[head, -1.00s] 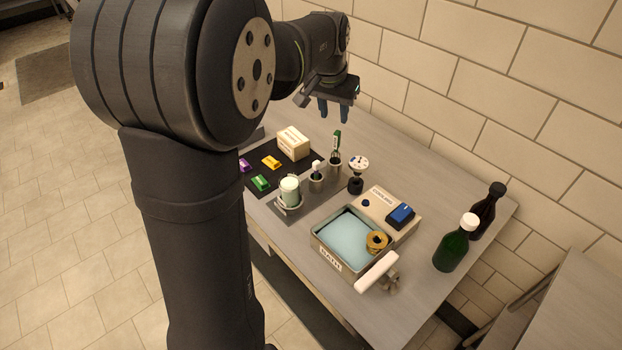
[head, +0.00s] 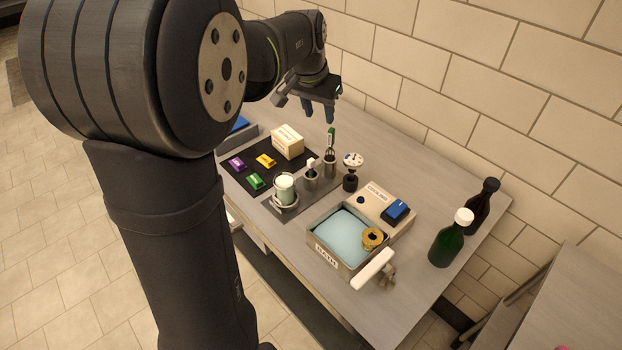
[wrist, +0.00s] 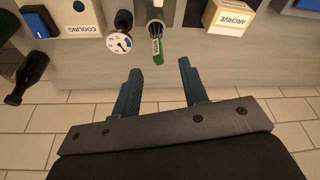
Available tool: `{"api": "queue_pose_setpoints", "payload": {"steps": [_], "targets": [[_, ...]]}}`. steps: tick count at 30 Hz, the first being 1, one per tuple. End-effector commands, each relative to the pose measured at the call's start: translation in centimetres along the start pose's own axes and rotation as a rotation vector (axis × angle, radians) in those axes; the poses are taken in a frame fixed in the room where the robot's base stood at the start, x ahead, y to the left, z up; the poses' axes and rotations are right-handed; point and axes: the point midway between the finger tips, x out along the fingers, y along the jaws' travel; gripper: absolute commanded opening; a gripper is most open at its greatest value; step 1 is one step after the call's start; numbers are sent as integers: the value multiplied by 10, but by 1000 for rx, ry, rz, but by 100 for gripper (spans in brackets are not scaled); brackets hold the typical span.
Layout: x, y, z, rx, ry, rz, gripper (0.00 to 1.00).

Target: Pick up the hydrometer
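A slender green-topped instrument, which looks like the hydrometer (head: 331,138), stands upright in a metal cup (head: 330,164) near the back of the table. In the wrist view the hydrometer (wrist: 157,48) shows its green end and a pale label, just beyond the gap between my fingertips. My gripper (head: 317,112) is open and empty, above and behind the hydrometer near the wall. In the wrist view my gripper (wrist: 158,68) has its two fingers wide apart, with bare floor between them and nothing held.
A dial gauge (head: 352,160) stands close right of the hydrometer, and a white-topped tool in a metal cup (head: 311,179) close left. The ARCHIVE box (head: 287,142), water bath (head: 343,262), COOLING box (head: 372,207) and two bottles (head: 447,246) stand around.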

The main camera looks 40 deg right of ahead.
Motion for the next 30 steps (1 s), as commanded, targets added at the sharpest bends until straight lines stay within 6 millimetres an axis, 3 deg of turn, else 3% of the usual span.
{"api": "queue_pose_setpoints", "payload": {"steps": [6, 14, 17, 30], "targets": [[-20, -24, 48, 172, 55, 63, 40], [-27, -31, 74, 291, 104, 91, 40], [-15, -30, 74, 297, 103, 94, 40], [74, -20, 65, 297, 103, 93, 40]]}}
